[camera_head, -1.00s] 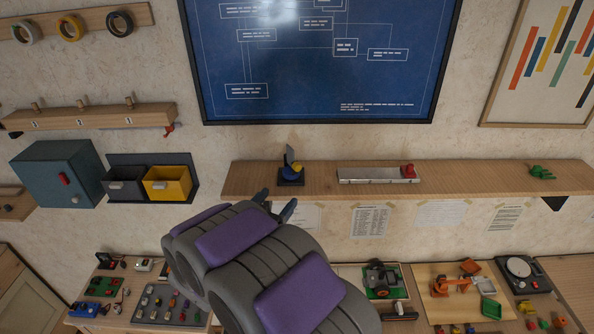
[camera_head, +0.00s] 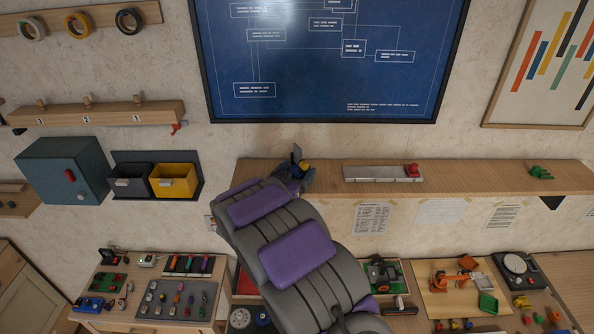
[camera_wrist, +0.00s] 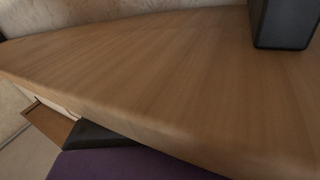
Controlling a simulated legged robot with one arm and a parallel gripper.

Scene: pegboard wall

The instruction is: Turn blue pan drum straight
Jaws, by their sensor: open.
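The pan device stands on the wooden wall shelf in the head view, with an upright dark plate (camera_head: 296,153) and a yellow part (camera_head: 305,165). Its blue pan drum is low on the device and mostly hidden behind my gripper; its exact angle cannot be made out. My gripper (camera_head: 295,180) is open at the shelf's front edge, right in front of the device. Whether it touches the drum cannot be told. In the wrist view a dark block (camera_wrist: 285,22), likely the device's base, stands on the shelf at upper right.
The wooden shelf (camera_head: 460,175) runs right, holding a metal bar with a red end (camera_head: 385,173) and a green piece (camera_head: 539,172). Black and yellow bins (camera_head: 173,180) hang left, beside a teal cabinet (camera_head: 62,172). Trays and small parts cover the bench below.

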